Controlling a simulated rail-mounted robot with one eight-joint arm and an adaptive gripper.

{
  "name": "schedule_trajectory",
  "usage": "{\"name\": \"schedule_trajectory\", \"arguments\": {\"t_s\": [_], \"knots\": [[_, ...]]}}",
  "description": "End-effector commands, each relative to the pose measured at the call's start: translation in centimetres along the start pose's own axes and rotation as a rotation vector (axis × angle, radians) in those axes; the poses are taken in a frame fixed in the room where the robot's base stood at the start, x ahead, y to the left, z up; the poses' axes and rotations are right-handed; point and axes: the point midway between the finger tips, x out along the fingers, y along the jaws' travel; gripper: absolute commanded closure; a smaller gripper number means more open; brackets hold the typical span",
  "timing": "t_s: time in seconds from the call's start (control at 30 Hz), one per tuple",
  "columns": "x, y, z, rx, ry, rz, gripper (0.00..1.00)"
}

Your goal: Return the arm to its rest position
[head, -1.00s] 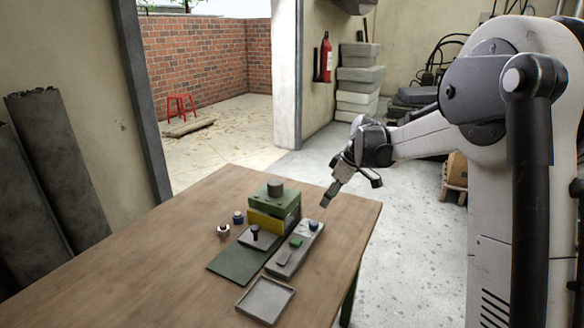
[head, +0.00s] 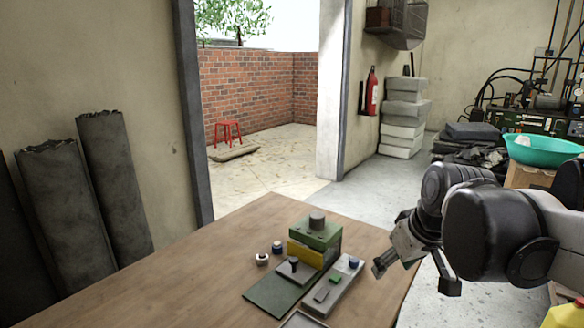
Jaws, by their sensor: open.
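My gripper (head: 412,268) is in the head view, right of the items on the wooden table (head: 190,275). It is tilted downward at the table's right edge, with its fingers apart and nothing seen between them. My arm runs from it to the right side of the view. On the table, a green and yellow block with a dark knob (head: 316,235) stands at the back. In front of it lie a dark green plate (head: 268,295) and a grey strip (head: 325,300) with small green and blue parts.
Two small round pieces (head: 262,259) sit left of the block. A grey tray (head: 302,320) is cut off by the lower edge. Dark rolls (head: 105,175) lean on the left wall. A teal basin (head: 545,150) and a yellow container (head: 565,316) are at right. The table's left part is clear.

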Motion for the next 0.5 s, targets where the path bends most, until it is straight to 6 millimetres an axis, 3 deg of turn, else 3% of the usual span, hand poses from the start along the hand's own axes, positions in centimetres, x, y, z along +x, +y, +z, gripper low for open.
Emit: {"name": "schedule_trajectory", "arguments": {"t_s": [0.2, 0.5], "knots": [[-1.7, -2.0, 5.2, 0.107, 0.045, 0.047, 0.55], [-2.1, -3.8, 11.4, 0.24, 0.112, 0.094, 0.55]]}}
